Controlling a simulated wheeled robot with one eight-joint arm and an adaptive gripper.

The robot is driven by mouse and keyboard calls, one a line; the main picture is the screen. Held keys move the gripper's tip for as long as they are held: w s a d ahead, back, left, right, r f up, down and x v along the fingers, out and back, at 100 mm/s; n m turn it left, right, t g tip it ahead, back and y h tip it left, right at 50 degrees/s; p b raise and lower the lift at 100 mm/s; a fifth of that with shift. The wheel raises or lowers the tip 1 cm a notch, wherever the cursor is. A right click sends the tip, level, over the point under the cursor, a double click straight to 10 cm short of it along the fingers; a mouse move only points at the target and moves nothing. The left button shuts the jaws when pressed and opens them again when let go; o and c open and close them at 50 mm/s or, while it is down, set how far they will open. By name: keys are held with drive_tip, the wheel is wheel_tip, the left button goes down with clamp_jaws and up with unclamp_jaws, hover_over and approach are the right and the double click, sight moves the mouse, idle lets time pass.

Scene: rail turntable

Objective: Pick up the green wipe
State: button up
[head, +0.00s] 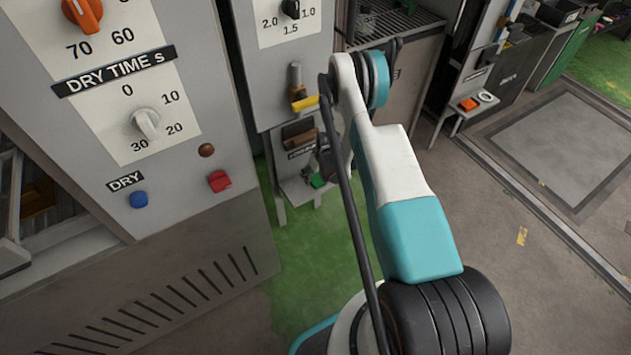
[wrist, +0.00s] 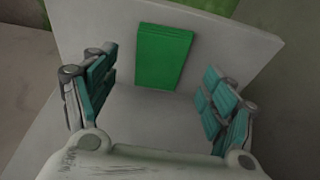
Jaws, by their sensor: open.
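The green wipe (wrist: 163,57) is a flat, bright green rectangle on a pale grey shelf (wrist: 150,108) in the wrist view. My gripper (wrist: 158,70) is open and empty, with its teal-padded fingers spread to the left and right of the wipe. The wipe appears apart from both fingers and beyond the palm; the exact gap is hard to judge. In the head view a small green patch (head: 317,181), which looks like the wipe, shows on a low shelf below the grey cabinet. My arm hides most of the gripper there.
A large grey machine (head: 205,240) with a dry-time dial and buttons stands at left. A yellow-handled lever (head: 304,103) juts from the cabinet above the low shelf. A small stand (head: 470,108) with an orange item is at right. Open floor (head: 510,215) lies right of my arm.

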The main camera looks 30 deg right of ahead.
sight(316, 179)
drive_tip(key=x, duration=0.2)
drive_tip(key=shift+f+b, duration=0.4)
drive_tip(key=shift+r, duration=0.1)
drive_tip(key=shift+c, duration=0.2)
drive_tip(key=c, duration=0.9)
drive_tip(key=shift+c, duration=0.2)
drive_tip(key=shift+a+r, duration=0.1)
